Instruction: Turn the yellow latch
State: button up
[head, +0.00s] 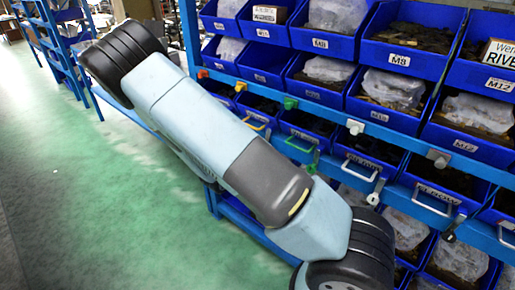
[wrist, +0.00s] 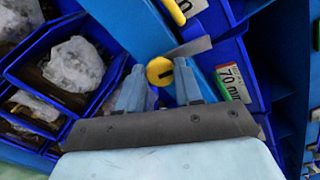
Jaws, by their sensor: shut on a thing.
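The yellow latch (wrist: 157,72) shows in the wrist view as a small round yellow knob on a blue rail, with a flat grey lever (wrist: 188,48) pointing up and to the right. My gripper (wrist: 160,66) has its two light blue fingers on either side of the latch and is shut on it. The lower part of the knob is partly hidden by the fingers. In the head view my arm crosses the middle of the picture, and neither my gripper nor this latch can be made out there.
A rack of blue bins (head: 330,45) with bagged parts fills the right of the head view. Its rails carry other coloured latches, including a green one (head: 290,103) and a white one (head: 355,127), and pull handles (head: 437,198). Green floor (head: 110,210) lies open at left.

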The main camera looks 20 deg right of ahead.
jog(key=shift+w+a+n, duration=0.1)
jog(key=shift+a+n, duration=0.05)
jog(key=shift+n, duration=0.55)
jog(key=o, duration=0.8)
jog(key=shift+f, duration=0.1)
jog(key=shift+o, duration=1.2)
jog(key=v, duration=1.3)
jog(key=shift+s+a, duration=0.25)
